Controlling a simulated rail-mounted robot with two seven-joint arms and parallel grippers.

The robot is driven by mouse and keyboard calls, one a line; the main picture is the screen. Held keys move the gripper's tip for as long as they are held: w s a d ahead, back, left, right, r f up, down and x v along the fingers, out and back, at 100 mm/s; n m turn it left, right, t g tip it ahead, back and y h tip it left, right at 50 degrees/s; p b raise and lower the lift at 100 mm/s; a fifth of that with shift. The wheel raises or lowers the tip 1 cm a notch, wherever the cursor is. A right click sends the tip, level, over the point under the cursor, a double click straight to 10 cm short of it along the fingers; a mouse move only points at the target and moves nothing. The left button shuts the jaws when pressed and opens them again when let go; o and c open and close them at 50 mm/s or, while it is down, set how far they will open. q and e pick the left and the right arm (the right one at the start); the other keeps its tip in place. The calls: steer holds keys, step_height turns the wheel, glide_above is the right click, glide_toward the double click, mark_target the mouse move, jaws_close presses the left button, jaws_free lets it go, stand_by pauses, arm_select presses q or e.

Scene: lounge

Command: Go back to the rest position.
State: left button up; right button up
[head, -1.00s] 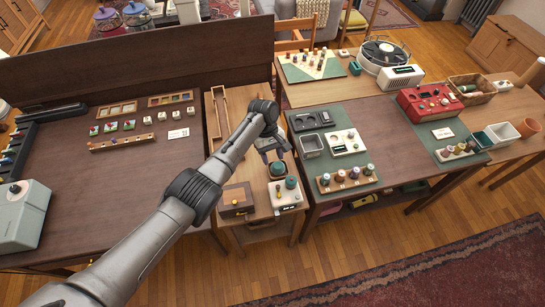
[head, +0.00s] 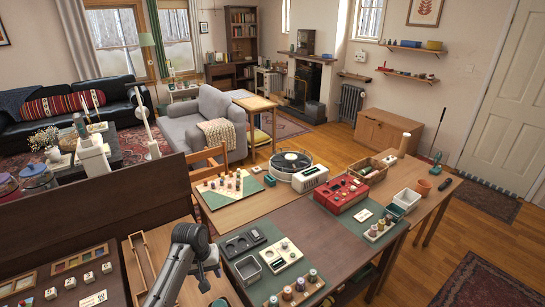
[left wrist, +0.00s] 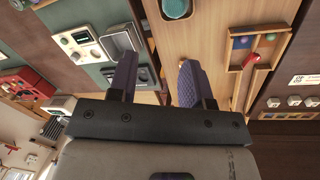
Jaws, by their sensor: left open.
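My left arm comes up from the bottom of the head view, with its left gripper (head: 212,284) over the narrow wooden table, left of a grey tray (head: 247,269). In the left wrist view the two purple-padded fingers (left wrist: 157,84) stand apart with nothing between them. A round teal dish (left wrist: 177,7) lies on the wooden top beyond the fingertips, at the top edge of that view. My right gripper is in no view.
A long wooden tray (head: 139,268) lies left of the arm. A cream control box (head: 281,257) and a rack of spools (head: 298,292) stand to its right. A red device (head: 341,194) and a turntable (head: 290,164) are farther off. A dark raised panel (head: 90,225) borders the left table.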

arm_select(q)
step_height(320, 180, up, 17)
steer(key=w+d+m+t, duration=0.2)
steer(key=m+t, duration=0.2)
steer(key=t, duration=0.3)
steer(key=s+r+m+t, duration=0.1)
steer(key=s+r+t, duration=0.15)
steer(key=s, duration=0.45)
steer(key=s+a+f+g+y, duration=0.1)
steer(key=s+a+f+g, duration=0.1)
steer(key=s+f, duration=0.95)
steer(key=s+a+f+n+g, duration=0.15)
steer(key=s+f, duration=0.55)
steer(key=s, duration=0.9)
steer(key=s+a+f+m+g+y, duration=0.1)
steer(key=s+f+g, duration=0.2)
steer(key=s+f, duration=0.85)
steer(key=w+r+p+v, duration=0.1)
steer(key=w+p+v, duration=0.2)
steer(key=p+v, duration=1)
steer(key=w+r+p+v, duration=0.1)
steer(key=w+p+v, duration=0.2)
steer(key=p+v, duration=1)
step_height(320, 180, down, 73)
steer(key=b, duration=7.5)
steer(key=shift+a, duration=0.25)
steer(key=shift+r+n, duration=0.15)
steer(key=shift+n, duration=0.1)
